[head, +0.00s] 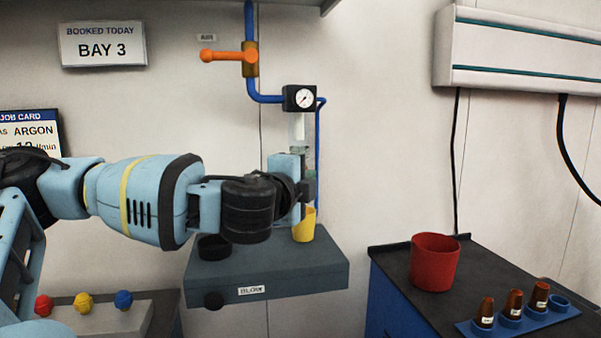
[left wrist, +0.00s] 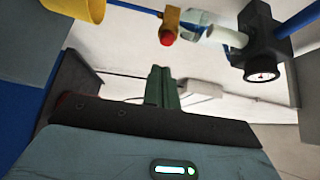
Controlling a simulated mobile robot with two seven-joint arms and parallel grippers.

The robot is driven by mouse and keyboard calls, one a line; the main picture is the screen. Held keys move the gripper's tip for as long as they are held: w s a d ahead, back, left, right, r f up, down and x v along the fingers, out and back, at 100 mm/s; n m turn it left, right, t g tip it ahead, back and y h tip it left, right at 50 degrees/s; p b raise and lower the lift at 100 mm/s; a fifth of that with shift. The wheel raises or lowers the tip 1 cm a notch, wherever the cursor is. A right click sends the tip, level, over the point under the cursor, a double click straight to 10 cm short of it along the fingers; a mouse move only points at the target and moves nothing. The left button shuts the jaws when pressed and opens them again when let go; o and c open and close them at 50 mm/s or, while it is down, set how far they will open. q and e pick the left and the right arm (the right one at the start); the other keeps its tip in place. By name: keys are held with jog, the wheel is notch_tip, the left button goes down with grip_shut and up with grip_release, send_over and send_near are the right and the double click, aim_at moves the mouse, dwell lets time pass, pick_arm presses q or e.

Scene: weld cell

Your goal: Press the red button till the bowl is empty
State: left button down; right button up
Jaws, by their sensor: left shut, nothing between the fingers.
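The air filter bowl (head: 297,128) hangs below the black pressure gauge (head: 299,98). It also shows in the left wrist view as a clear part with a bluish tint (left wrist: 194,17); I cannot tell its liquid level. Beside it is a brass fitting (left wrist: 171,19) with a round red button (left wrist: 167,39). In the head view my left gripper hides this button. My left gripper (head: 308,185) is shut and empty just below the bowl; its fingers (left wrist: 162,75) appear apart from the button. A yellow cup (head: 304,226) stands beneath on the shelf. My right gripper is not in view.
A grey shelf (head: 270,268) labelled BLOW holds a black ring. An orange valve handle (head: 222,55) is on the blue pipe above. Red (head: 43,305), yellow and blue knobs are lower left. A red bucket (head: 434,262) and brown bottles stand on the right bench.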

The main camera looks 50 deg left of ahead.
pick_arm(q)
jog(key=a, duration=0.2)
jog(key=shift+w+a+r, duration=0.1)
jog(key=shift+w+a, duration=0.2)
jog(key=shift+w, duration=0.05)
